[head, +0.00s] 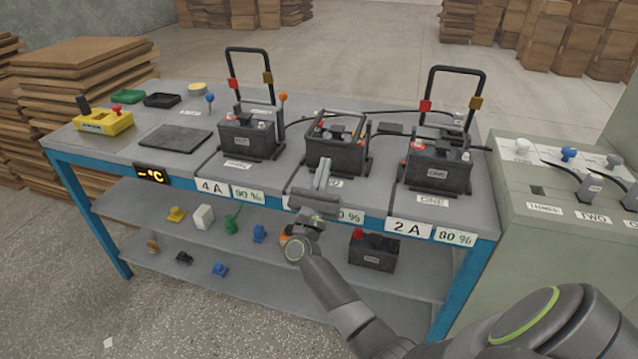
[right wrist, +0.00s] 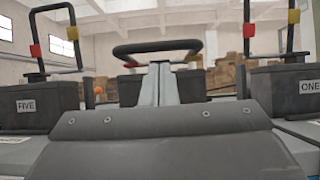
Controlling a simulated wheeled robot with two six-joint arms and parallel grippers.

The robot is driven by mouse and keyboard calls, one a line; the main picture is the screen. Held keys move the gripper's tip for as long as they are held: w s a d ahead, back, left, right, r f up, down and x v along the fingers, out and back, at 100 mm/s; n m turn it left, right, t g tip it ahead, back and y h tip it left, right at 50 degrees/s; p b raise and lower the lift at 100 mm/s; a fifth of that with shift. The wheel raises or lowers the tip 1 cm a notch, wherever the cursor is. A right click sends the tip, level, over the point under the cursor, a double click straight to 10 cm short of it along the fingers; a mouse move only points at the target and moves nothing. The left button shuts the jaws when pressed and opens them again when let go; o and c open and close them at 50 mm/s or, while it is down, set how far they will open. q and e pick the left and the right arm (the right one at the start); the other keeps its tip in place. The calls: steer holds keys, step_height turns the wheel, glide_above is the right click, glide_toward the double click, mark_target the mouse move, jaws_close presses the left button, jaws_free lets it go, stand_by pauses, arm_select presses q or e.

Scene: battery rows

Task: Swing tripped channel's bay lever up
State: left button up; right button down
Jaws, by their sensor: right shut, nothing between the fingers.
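Three battery bays stand in a row on the bench. The left bay's black lever (head: 246,49) and the right bay's black lever (head: 458,69) stand upright. The middle bay's lever (head: 340,112) is folded low over its dark battery (head: 333,157); its handle also shows in the right wrist view (right wrist: 157,47). My right gripper (head: 323,172) is shut and empty, just in front of the middle battery, hiding part of the bay's front labels. In the right wrist view its fingers (right wrist: 160,82) point toward the low handle; contact cannot be told. My left gripper is not in view.
Batteries FIVE (right wrist: 27,105) and ONE (right wrist: 290,90) flank the middle bay. A grey cabinet (head: 570,240) with connectors stands at right. A yellow meter (head: 103,121) and dark mat (head: 175,139) lie at left. Small parts and a spare battery (head: 373,251) sit on lower shelves.

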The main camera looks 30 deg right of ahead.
steer(key=shift+x, duration=1.25)
